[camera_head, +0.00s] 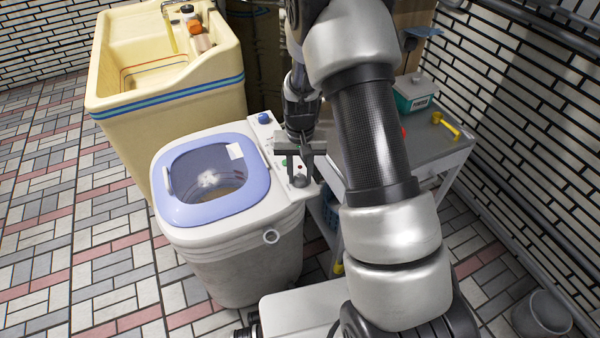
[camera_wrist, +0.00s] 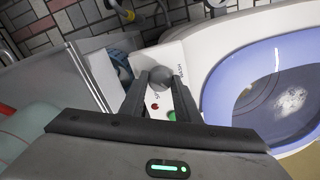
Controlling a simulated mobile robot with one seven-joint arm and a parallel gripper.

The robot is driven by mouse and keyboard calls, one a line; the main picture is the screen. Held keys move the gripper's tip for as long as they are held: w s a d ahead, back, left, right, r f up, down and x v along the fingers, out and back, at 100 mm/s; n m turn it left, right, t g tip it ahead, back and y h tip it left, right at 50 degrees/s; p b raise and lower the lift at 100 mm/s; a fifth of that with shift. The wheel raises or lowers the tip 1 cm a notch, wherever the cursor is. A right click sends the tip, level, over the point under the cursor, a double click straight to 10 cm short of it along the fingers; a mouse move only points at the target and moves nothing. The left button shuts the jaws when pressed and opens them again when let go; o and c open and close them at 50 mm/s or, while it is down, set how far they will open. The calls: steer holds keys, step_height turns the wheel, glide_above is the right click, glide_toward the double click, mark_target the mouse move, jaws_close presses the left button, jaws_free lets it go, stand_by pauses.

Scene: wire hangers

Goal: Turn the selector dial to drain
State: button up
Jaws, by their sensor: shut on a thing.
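The washing machine (camera_head: 236,250) has a light control panel (camera_head: 313,188) along its right side. A dark grey round dial (camera_head: 299,182) sits at the near end of this panel. In the wrist view the same dial (camera_wrist: 160,77) sits between my fingertips. My gripper (camera_head: 300,176) reaches down over the panel and is shut on the grey dial; it also shows in the wrist view (camera_wrist: 161,80). Which way the dial points cannot be told.
A blue knob (camera_head: 264,118) stands at the panel's far end. The blue-rimmed lid (camera_head: 261,172) lies left of the panel. A cream sink (camera_head: 180,108) stands behind. A grey cart (camera_head: 437,158) with a teal-and-white box (camera_head: 413,92) stands close on the right.

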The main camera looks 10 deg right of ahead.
mark_target(300, 177)
stand_by(0.4)
steer(key=o, duration=1)
steer(key=shift+o, duration=0.2)
step_height(300, 177, up, 18)
steer(key=p, duration=0.4)
steer(key=shift+f, duration=0.25)
